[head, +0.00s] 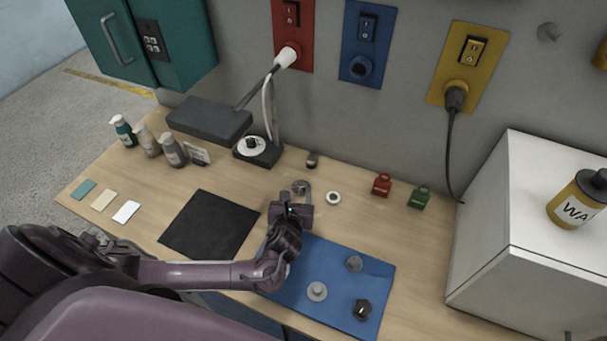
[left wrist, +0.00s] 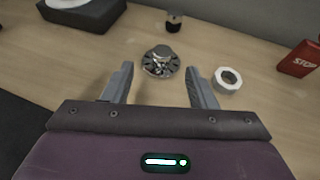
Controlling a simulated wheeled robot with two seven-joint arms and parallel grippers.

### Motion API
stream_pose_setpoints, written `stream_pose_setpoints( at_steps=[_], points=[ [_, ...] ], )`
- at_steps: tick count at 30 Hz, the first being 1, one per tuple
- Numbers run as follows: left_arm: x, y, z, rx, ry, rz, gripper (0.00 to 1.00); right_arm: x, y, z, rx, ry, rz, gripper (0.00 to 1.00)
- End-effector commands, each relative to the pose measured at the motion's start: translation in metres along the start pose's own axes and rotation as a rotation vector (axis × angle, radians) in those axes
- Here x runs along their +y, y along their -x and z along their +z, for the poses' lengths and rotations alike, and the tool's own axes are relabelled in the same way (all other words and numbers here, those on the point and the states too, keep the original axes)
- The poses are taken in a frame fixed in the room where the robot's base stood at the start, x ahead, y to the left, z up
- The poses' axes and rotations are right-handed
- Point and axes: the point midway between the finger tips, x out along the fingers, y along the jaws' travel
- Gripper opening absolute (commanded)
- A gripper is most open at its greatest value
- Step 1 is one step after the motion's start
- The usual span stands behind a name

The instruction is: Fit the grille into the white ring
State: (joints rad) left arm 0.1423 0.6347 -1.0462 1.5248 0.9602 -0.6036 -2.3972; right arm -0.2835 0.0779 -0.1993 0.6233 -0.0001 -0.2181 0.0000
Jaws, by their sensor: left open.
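The grille (head: 300,186) is a round, shiny metal piece with slots, lying on the wooden table. In the left wrist view the grille (left wrist: 160,61) sits just beyond and between my open fingers. The white ring (head: 333,198) lies on the table to the right of the grille, with a visible hole. The ring (left wrist: 228,80) also shows in the left wrist view, to the right of the right finger. My left gripper (left wrist: 160,72) is open and empty, its fingers pointing toward the grille. In the head view its fingers are mostly hidden. My right gripper is not in view.
A blue mat (head: 335,256) holds several round parts. A black mat (head: 190,243) lies left. A lamp (head: 262,150), a small dark jar (head: 312,160), a red block (head: 382,184) and a green block (head: 419,196) stand behind. A white box (head: 490,245) bounds the right.

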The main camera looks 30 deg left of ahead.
Motion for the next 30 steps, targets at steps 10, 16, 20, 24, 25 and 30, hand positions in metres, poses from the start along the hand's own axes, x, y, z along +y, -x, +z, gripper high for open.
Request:
stream_pose_setpoints(
  at_steps=[10,16,20,24,25,30],
  points=[
    [-0.003,-0.031,0.003,-0.001,0.001,0.002,0.52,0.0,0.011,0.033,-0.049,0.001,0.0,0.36],
    [-0.006,-0.056,0.001,-0.002,0.0,0.002,0.52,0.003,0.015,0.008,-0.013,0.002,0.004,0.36],
    [-0.005,-0.066,0.0,-0.001,0.001,0.001,0.52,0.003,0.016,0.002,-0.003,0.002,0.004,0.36],
    [-0.005,-0.068,-0.001,0.0,0.001,0.0,0.52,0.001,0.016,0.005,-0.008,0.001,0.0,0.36],
    [-0.005,-0.068,-0.001,0.0,0.001,0.0,0.52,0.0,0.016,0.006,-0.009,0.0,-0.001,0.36],
    [-0.005,-0.068,-0.001,0.0,0.001,0.0,0.43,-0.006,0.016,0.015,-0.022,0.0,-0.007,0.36]
  ],
)
